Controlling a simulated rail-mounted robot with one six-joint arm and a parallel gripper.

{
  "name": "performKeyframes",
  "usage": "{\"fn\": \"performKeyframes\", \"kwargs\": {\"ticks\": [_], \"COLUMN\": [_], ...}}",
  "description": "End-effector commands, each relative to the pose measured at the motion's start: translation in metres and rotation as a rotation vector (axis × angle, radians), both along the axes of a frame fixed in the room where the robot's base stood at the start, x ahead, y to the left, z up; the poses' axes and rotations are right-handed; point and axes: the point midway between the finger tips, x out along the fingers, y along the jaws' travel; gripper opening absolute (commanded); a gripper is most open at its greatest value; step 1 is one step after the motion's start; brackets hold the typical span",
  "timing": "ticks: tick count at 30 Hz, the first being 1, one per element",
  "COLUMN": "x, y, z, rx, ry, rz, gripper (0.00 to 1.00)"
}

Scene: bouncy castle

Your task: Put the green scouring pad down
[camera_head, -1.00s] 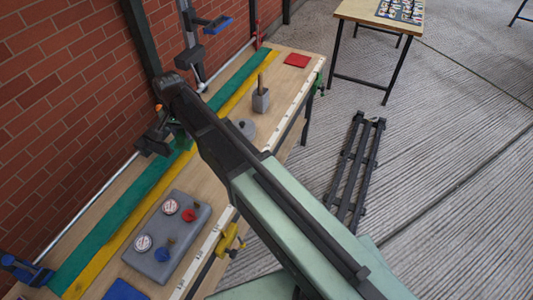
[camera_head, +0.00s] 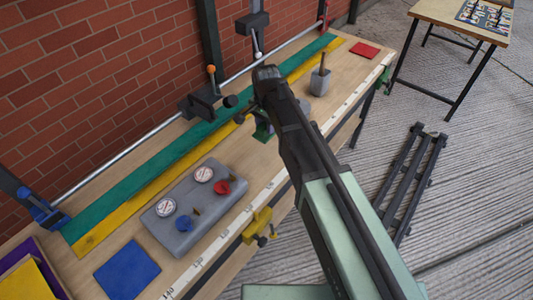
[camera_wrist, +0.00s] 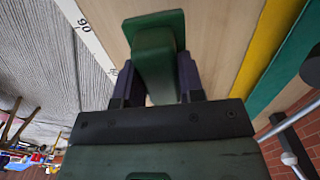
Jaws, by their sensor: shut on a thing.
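The green scouring pad (camera_wrist: 154,62) is between the two dark fingers of my gripper (camera_wrist: 152,88) in the wrist view. The gripper is shut on it, and bare wood shows beyond it. In the head view my gripper (camera_head: 262,122) is over the long wooden bench (camera_head: 88,248), near the yellow strip. A small part of the green pad (camera_head: 263,132) shows below it; the arm hides the rest. I cannot tell whether the pad touches the bench.
A grey panel (camera_head: 208,232) with dials and knobs and a blue square (camera_head: 128,270) lie left of my gripper. A grey pot (camera_head: 320,82) and a red square (camera_head: 365,50) are on the far side. A yellow clamp (camera_head: 257,226) grips the front edge.

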Motion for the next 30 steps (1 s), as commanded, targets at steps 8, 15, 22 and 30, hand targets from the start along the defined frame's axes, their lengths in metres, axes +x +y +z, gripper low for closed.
{"fn": "performKeyframes", "kwargs": {"ticks": [8, 15, 22, 30], "x": [0.000, 0.000, 0.000, 0.000], "y": [0.000, 0.000, 0.000, 0.000], "z": [-0.027, -0.065, -0.061, -0.063], "rx": [0.000, 0.000, 0.000, 0.000], "ry": [0.000, 0.000, 0.000, 0.000], "rz": [0.000, 0.000, 0.000, 0.000], "gripper": [0.17, 0.17, 0.17, 0.60]}}
